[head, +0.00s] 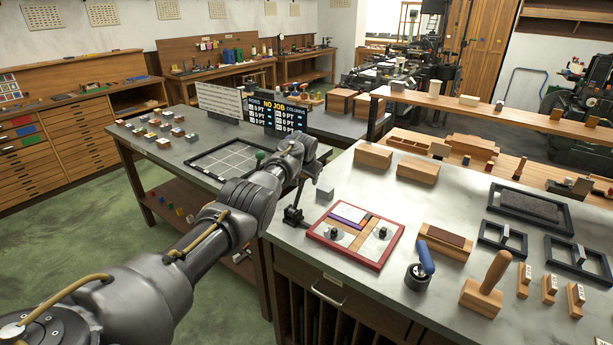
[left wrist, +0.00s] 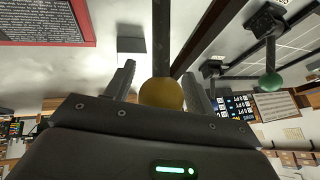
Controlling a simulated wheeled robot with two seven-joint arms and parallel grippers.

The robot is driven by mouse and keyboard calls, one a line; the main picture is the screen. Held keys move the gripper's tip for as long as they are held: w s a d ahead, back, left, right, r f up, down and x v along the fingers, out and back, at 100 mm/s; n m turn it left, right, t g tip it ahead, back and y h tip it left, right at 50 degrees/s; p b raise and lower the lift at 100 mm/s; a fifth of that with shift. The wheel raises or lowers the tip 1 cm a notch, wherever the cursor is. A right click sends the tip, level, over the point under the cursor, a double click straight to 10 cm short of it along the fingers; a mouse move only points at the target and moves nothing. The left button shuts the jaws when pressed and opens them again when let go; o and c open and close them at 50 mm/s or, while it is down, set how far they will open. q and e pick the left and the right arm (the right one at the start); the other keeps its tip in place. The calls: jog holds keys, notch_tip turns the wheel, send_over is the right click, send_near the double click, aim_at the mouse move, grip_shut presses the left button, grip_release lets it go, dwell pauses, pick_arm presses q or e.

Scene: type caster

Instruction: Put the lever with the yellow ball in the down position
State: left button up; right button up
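In the left wrist view, the yellow ball (left wrist: 162,93) sits between the two fingers of my left gripper (left wrist: 160,85), close to the palm, whose edge hides part of it. The fingers are apart on either side of the ball, with a small gap showing at the left finger. The ball's dark lever rod (left wrist: 161,38) runs from it out of the top of that view. In the head view my left gripper (head: 304,172) is over the black lever base (head: 293,215) at the table's left edge; the rod rises steeply and the yellow ball is hidden. My right gripper is not in view.
A lever with a green ball (head: 260,154) stands close by on the far table; the ball also shows in the left wrist view (left wrist: 271,81). A small grey block (head: 325,193) and a red-framed tray (head: 378,262) are right of the lever base.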

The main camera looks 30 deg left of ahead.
pick_arm(q)
jog(key=shift+o, duration=0.2)
jog(key=shift+s+d+r, duration=0.15)
jog(key=shift+s+r, duration=0.1)
jog(key=shift+r, duration=0.45)
jog(key=b+v, duration=0.1)
jog(key=v, duration=0.8)
jog(key=shift+s, duration=0.1)
